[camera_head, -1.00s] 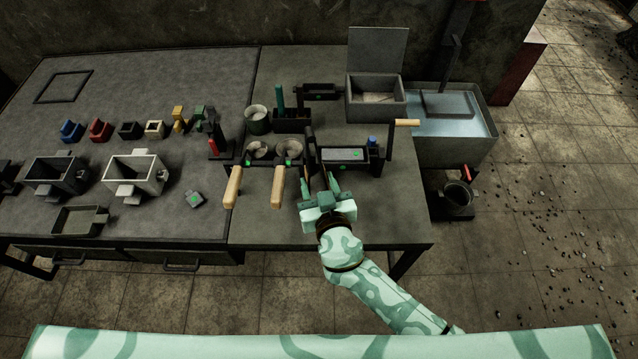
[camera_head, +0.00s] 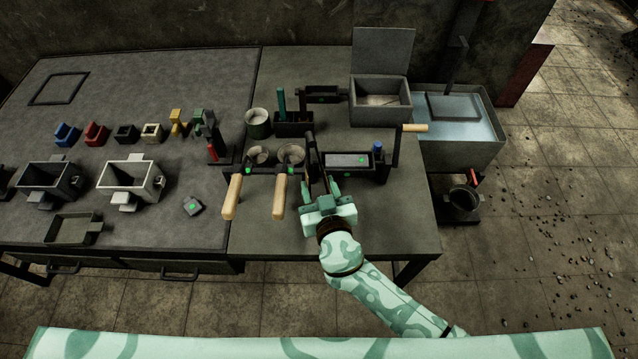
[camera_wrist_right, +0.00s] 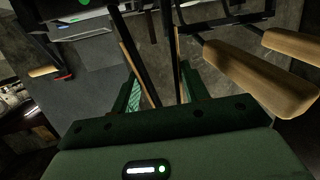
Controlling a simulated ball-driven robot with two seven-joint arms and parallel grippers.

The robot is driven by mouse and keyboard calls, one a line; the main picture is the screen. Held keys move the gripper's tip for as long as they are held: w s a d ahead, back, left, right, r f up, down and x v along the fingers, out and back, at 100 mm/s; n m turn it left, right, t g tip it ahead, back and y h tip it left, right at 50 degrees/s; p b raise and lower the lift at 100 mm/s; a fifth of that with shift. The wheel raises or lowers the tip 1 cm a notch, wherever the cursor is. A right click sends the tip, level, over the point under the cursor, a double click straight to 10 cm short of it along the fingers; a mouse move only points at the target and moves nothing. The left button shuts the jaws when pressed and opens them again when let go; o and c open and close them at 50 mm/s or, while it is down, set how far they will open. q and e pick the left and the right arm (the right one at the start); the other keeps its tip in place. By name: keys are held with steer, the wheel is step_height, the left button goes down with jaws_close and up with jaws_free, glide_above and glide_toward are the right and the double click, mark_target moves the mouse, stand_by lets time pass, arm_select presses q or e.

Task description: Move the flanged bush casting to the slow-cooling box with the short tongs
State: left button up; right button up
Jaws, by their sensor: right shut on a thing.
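My right gripper (camera_head: 321,188) is shut on the short tongs (camera_head: 311,150), over the front of the right-hand bench. The tongs are dark and point away from me. In the right wrist view, their two arms (camera_wrist_right: 136,52) run forward from between my fingers (camera_wrist_right: 160,97), with wood-coloured strips along them. The slow-cooling box (camera_head: 380,117) is a grey open box at the back right, its lid raised, with a pale filling inside. I cannot pick out the flanged bush casting, nor tell whether the tong tips hold anything. My left gripper is not in view.
Two wooden-handled ladles (camera_head: 232,196) lie left of the tongs. A black tray (camera_head: 347,169) with a grey top is close on the right, near an upright post with a wooden handle (camera_head: 414,128). A water tank (camera_head: 475,148) stands beside the bench. The front right bench top is clear.

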arm_select(q)
step_height(320, 180, down, 6)
steer(key=s+b, duration=0.1)
steer(key=b, duration=0.4)
steer(key=shift+s+g+b, duration=0.3)
steer(key=shift+s+b, duration=0.05)
steer(key=shift+s, duration=0.05)
arm_select(e)
step_height(320, 180, down, 7)
steer(key=shift+o, duration=0.3)
steer(key=shift+f, duration=0.1)
steer(key=shift+s, duration=0.1)
jaws_close()
arm_select(q)
step_height(320, 180, up, 9)
steer(key=w+p, duration=0.2)
steer(key=p, duration=0.7)
steer(key=shift+w+t, duration=0.3)
steer(key=shift+t, duration=0.1)
arm_select(e)
step_height(320, 180, up, 12)
arm_select(q)
steer(key=shift+f, duration=0.1)
